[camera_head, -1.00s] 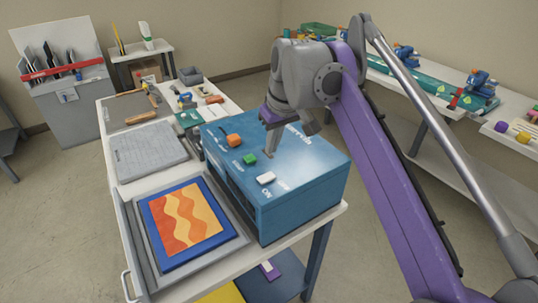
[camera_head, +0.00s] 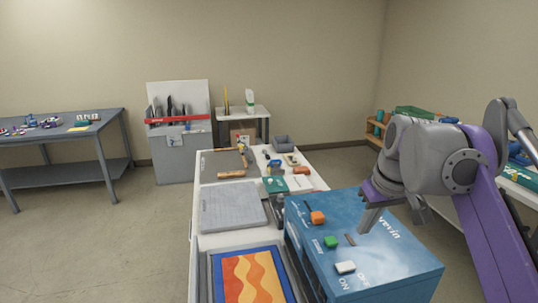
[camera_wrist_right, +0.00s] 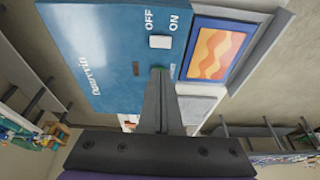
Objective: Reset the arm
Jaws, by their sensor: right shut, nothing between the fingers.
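My right gripper (camera_head: 366,224) is shut and empty. Its fingertips are just above the top of the blue laminator box (camera_head: 400,262), and I cannot tell whether they touch it. The right wrist view shows the closed fingers (camera_wrist_right: 160,75) over the same box (camera_wrist_right: 95,50), near a small dark slot (camera_wrist_right: 136,68). On the box top are an orange knob (camera_head: 317,217), a green button (camera_head: 331,242) and a white switch (camera_head: 345,267) marked ON and OFF. My left gripper is not in view.
The box stands on a white table with an orange-patterned picture (camera_head: 250,280) in a tray and a grey mat (camera_head: 232,206). A grey table (camera_head: 70,130) stands at the left, a tool cabinet (camera_head: 182,155) at the back. Open floor lies on the left.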

